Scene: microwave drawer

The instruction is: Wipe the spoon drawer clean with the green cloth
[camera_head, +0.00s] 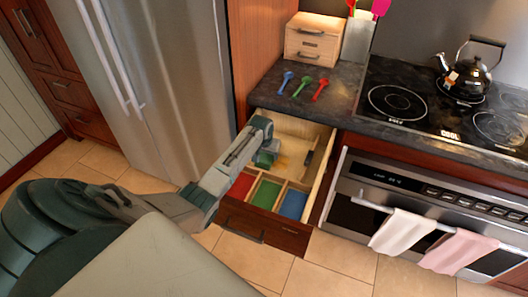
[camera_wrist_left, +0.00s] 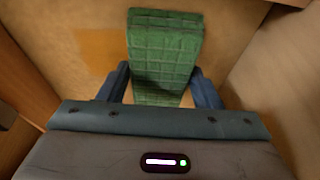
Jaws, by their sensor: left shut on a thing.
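The spoon drawer (camera_head: 323,178) is pulled open below the counter. Its front part has red (camera_head: 242,186), green (camera_head: 265,194) and blue (camera_head: 292,204) compartments; its back part is bare wood. My left gripper (camera_head: 268,150) is inside the back part, shut on the green cloth (camera_head: 266,159). In the left wrist view the quilted green cloth (camera_wrist_left: 163,50) hangs between the fingers over the drawer floor. An orange-yellow stain (camera_wrist_left: 101,46) lies on that floor left of the cloth; it also shows in the head view (camera_head: 283,162). Whether the cloth touches the floor is unclear.
Blue (camera_head: 286,82), green (camera_head: 302,86) and red (camera_head: 320,90) spoons lie on the dark counter above the drawer. A small wooden drawer box (camera_head: 312,42) stands behind them. A steel fridge (camera_head: 180,80) is left, an oven with towels (camera_head: 400,229) right. A kettle (camera_head: 466,75) sits on the cooktop.

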